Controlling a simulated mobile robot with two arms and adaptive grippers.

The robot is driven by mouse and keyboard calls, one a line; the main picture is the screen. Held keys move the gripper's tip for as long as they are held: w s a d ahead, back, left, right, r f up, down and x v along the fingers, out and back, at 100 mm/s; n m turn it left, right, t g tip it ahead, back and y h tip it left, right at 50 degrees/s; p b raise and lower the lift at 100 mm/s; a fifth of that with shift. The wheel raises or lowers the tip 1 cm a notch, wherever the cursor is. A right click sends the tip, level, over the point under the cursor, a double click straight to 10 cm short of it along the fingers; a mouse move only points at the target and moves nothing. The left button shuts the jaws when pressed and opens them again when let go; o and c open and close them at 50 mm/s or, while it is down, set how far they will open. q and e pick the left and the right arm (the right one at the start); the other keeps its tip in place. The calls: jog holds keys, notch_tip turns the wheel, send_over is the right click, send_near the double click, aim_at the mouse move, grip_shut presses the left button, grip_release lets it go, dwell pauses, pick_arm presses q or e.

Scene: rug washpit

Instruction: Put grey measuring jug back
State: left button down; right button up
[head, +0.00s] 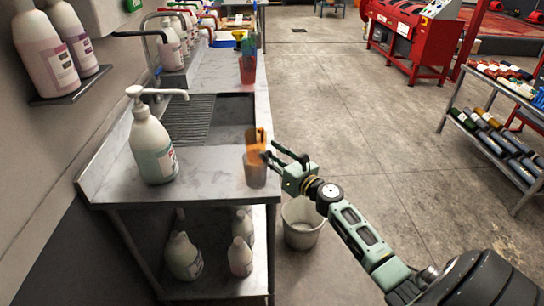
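A grey measuring jug (256,176) stands near the right edge of the steel counter (205,168), at its near end. An orange jug (255,143) shows directly above it and seems to sit in it; I cannot tell for sure. My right gripper (270,150) reaches in from the right at the height of the two jugs. Its two dark fingers are apart, with nothing clear between them. The lower fingertip overlaps the jugs' right side in the picture; whether it touches is unclear. My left gripper is not in view.
A white pump bottle (151,143) stands left on the counter, before the sink (230,112). Red and green jugs (248,64) stand farther back. A bucket (302,223) stands on the floor, below my arm. A bottle rack (490,135) is at right.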

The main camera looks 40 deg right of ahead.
jog(key=shift+r, duration=0.3)
jog(key=s+b, duration=0.1)
jog(key=s, duration=1)
jog(key=s+a+f+n+g, duration=0.1)
jog(key=s+f+n+g, duration=0.25)
jog(key=f, duration=0.75)
jog(key=s+a+f+n+g+h, duration=0.15)
jog(key=s+f+n, duration=0.3)
jog(key=f, duration=0.75)
jog(key=s+a+f+n+g+y, duration=0.1)
jog(key=s+a+f+n+g, duration=0.25)
jog(key=f, duration=0.75)
jog(key=s+a+f+n+g, duration=0.2)
jog(key=s+a+f+n, duration=0.1)
jog(key=s+f+n, duration=0.5)
jog(key=s+a+f+n+g, duration=0.35)
jog(key=s+f+n, duration=0.25)
jog(key=s+f, duration=0.35)
jog(key=s+a+f+n+g, duration=0.1)
jog(key=s+a+f+n, duration=0.1)
jog(key=s+n, duration=0.4)
jog(key=s+a+f+n+g, duration=0.2)
jog(key=s+a+n, duration=0.3)
jog(key=s, duration=0.6)
jog(key=shift+f+n+h, duration=0.35)
jog(key=shift+f+n, duration=0.5)
jog(key=shift+n, duration=0.2)
